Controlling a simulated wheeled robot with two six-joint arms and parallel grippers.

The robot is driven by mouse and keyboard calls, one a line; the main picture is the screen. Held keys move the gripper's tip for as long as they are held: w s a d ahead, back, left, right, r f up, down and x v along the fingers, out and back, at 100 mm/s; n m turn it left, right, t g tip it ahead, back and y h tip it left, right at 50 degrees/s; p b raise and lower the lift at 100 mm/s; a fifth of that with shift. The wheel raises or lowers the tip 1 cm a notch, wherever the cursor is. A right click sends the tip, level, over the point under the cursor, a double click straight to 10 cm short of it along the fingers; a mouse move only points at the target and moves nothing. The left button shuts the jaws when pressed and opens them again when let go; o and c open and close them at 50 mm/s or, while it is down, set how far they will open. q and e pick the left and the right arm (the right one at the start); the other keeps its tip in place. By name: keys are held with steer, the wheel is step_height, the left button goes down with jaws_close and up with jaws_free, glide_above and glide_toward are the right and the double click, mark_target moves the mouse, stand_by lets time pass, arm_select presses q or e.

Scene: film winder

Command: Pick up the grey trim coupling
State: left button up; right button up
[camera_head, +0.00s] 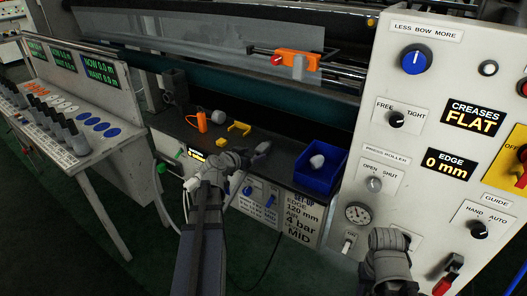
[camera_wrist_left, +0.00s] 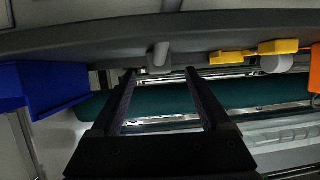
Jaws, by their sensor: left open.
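A small grey cylindrical piece, which looks like the trim coupling (camera_wrist_left: 160,57), stands on the dark shelf. In the left wrist view it is between and just past my left gripper's two dark fingertips (camera_wrist_left: 158,72). The fingers are apart with nothing held between them. In the head view my left gripper (camera_head: 242,158) is over the front of the shelf. A grey shape at its tip (camera_head: 262,148) may be the coupling or part of the gripper; I cannot tell. My right gripper (camera_head: 388,262) is at the lower right, before the control panel, its fingers unclear.
A blue bin (camera_head: 318,181) with a pale piece inside stands right of the left gripper. An orange piece (camera_head: 201,121), a pale grey roll (camera_head: 218,117) and a yellow bracket (camera_head: 239,128) are on the shelf to its left. The teal roller (camera_head: 240,85) runs behind.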

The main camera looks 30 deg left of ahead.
mark_target(258, 152)
arm_select(q)
steer(key=shift+b+x, duration=0.85)
steer(key=shift+x, duration=2.05)
steer(key=shift+r, duration=0.2)
jaws_close()
